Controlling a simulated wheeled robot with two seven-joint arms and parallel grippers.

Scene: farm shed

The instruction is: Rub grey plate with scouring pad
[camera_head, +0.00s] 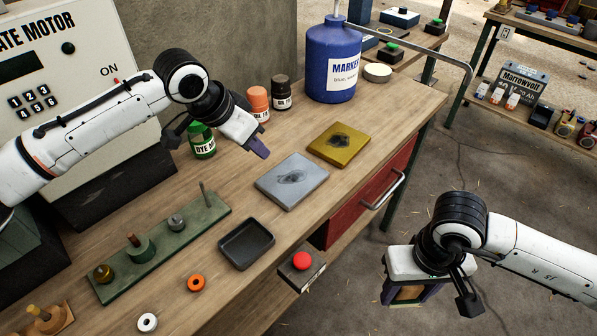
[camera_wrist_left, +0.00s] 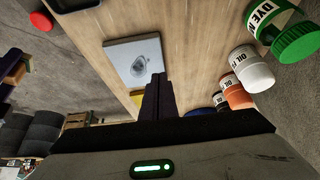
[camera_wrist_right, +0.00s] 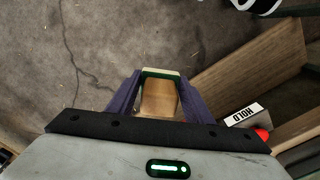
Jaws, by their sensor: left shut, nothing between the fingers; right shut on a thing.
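The grey plate (camera_head: 305,194) lies flat on the wooden bench with a dark smudge in its middle. It also shows in the left wrist view (camera_wrist_left: 120,64). My left gripper (camera_head: 261,151) is shut and empty, above the bench just behind the grey plate. The scouring pad (camera_wrist_right: 159,98), tan with a green layer along one edge, is between the fingers of my right gripper (camera_wrist_right: 155,92). That gripper is shut on it and hangs over the floor, off the bench's front edge and right of the grey plate. In the head view the pad is mostly hidden.
A gold plate (camera_head: 351,152) with a dark smudge lies right of the grey plate. A black tray (camera_head: 246,259) and a green peg board (camera_head: 165,265) are in front. Bottles and a blue jug (camera_head: 319,89) stand behind. A red button box (camera_head: 302,277) is at the bench's front edge.

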